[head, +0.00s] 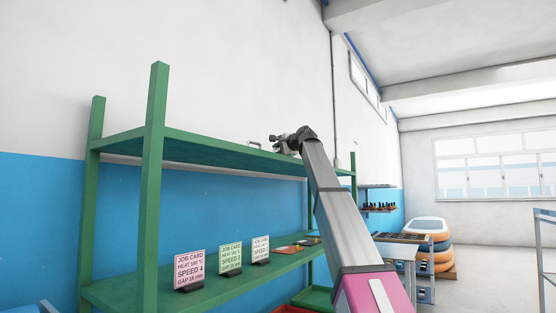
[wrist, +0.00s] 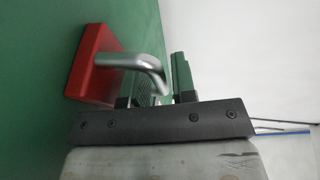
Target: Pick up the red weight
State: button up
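The red weight (wrist: 92,75) is a red square block with a bent grey metal handle (wrist: 135,62). In the wrist view it rests against the green shelf surface, left of my gripper (wrist: 165,78). The fingers are apart, and the handle's bent end shows close in front of them; whether it touches a finger or lies between them I cannot tell. In the head view my gripper (head: 278,143) is at the top shelf of the green rack, and a small grey handle (head: 254,144) shows just left of it. The red block is hidden there by the shelf.
The green rack's top shelf (head: 200,150) lies under my gripper, with uprights at left. Job cards (head: 190,267) and small items stand on the lower shelf (head: 220,277). A wall is behind the rack.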

grip_shut()
jog(key=shift+r, duration=0.15)
